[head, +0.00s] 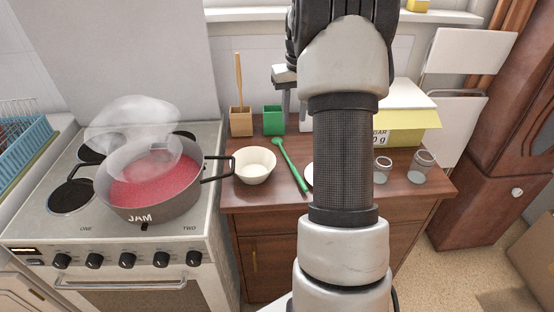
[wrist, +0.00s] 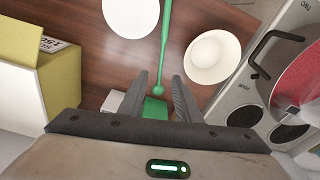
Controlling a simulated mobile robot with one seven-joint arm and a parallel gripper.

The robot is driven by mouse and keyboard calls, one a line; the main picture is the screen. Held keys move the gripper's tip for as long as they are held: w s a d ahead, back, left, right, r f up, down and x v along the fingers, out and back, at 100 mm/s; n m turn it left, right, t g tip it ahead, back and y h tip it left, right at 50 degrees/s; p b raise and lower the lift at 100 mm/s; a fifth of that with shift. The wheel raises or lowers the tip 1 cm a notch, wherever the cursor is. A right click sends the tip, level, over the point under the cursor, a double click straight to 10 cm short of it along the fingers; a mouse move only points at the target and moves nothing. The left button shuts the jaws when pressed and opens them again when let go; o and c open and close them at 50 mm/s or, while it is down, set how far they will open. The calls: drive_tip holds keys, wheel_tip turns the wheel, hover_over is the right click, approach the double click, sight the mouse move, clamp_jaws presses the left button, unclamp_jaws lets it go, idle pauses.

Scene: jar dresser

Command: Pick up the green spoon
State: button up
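The green spoon (head: 291,165) lies on the brown dresser top, between the white bowl and my arm in the head view. Its round end points to the back and its long handle to the front. In the wrist view the spoon (wrist: 165,40) runs from the top edge down to its round end between my fingertips. My gripper (wrist: 159,80) is open, with the two fingers apart and nothing held. It appears to be above the spoon's round end; the exact height is unclear. In the head view my arm hides much of the gripper.
A white bowl (head: 254,165) stands left of the spoon. A white plate (wrist: 130,15) is on its other side. A green box (head: 273,121) and a wooden holder (head: 241,122) stand behind. A sugar box (head: 402,126) and glass jars (head: 382,169) are right. A steaming jam pot (head: 150,188) sits on the stove.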

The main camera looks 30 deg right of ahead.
drive_tip(key=b, duration=0.1)
hover_over(289, 159)
drive_tip(key=f, duration=1.1)
drive_tip(key=shift+s+d+f, duration=0.1)
drive_tip(key=shift+s+f, duration=0.2)
drive_tip(key=shift+s, duration=0.05)
drive_tip(key=f, duration=0.4)
drive_tip(key=shift+a+f+b, duration=0.25)
drive_tip(key=shift+b, duration=0.05)
drive_tip(key=shift+w+f, duration=0.15)
drive_tip(key=shift+f, duration=0.25)
clamp_jaws()
